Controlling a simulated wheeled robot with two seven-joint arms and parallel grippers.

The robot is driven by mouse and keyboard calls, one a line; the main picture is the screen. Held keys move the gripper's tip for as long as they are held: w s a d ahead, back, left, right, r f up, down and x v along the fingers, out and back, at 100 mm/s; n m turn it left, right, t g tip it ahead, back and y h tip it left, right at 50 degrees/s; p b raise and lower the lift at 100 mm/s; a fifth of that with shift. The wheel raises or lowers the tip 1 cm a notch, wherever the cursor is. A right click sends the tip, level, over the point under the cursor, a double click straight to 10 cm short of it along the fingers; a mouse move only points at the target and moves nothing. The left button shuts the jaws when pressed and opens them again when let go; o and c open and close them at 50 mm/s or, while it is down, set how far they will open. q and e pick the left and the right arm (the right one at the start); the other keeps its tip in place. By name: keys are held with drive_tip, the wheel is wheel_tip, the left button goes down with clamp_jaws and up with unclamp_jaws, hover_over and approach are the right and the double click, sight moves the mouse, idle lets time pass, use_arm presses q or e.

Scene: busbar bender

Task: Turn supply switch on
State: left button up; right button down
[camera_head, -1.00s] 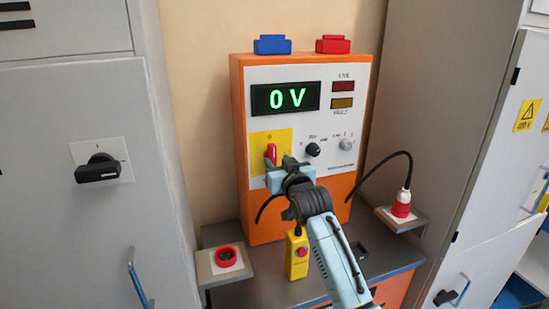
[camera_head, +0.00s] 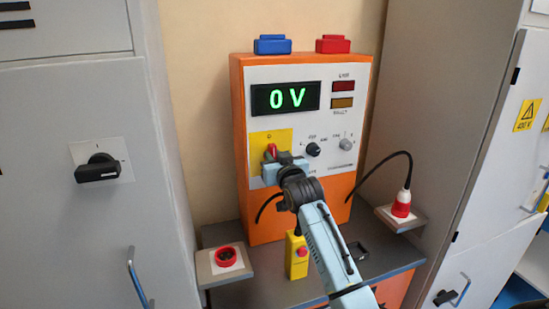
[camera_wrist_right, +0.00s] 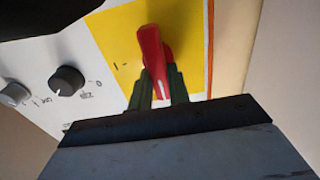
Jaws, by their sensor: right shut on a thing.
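The supply switch is a red handle (camera_head: 271,149) on a yellow plate (camera_head: 284,138) at the lower left of the orange and white panel. My right gripper (camera_head: 273,158) is at the handle and hides its lower part in the head view. In the right wrist view the red handle (camera_wrist_right: 151,52) stands between the two dark fingers of my right gripper (camera_wrist_right: 159,86), which are shut on it. A "1" mark shows on the plate to the left of the handle in that view. The display (camera_head: 286,98) reads 0 V in green. My left gripper is not in view.
A black knob (camera_head: 313,149) and a grey knob (camera_head: 345,144) sit right of the plate. A yellow box with a red button (camera_head: 297,255) stands below. Grey cabinets (camera_head: 85,230) flank the panel. A cable runs to a red plug (camera_head: 401,204) on the right shelf.

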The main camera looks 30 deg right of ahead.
drive_tip(key=m+p, duration=0.3)
drive_tip(key=m, duration=0.3)
drive_tip(key=m+p, duration=0.3)
drive_tip(key=m, duration=0.3)
drive_tip(key=d+f+m+p, duration=0.1)
drive_tip(key=m+p, duration=0.2)
drive_tip(key=m, duration=0.2)
drive_tip(key=shift+s+d+f+m, duration=0.1)
drive_tip(key=shift+s+m, duration=0.05)
drive_tip(key=shift+m, duration=0.25)
idle(0.6)
drive_tip(key=c, duration=1.3)
unclamp_jaws()
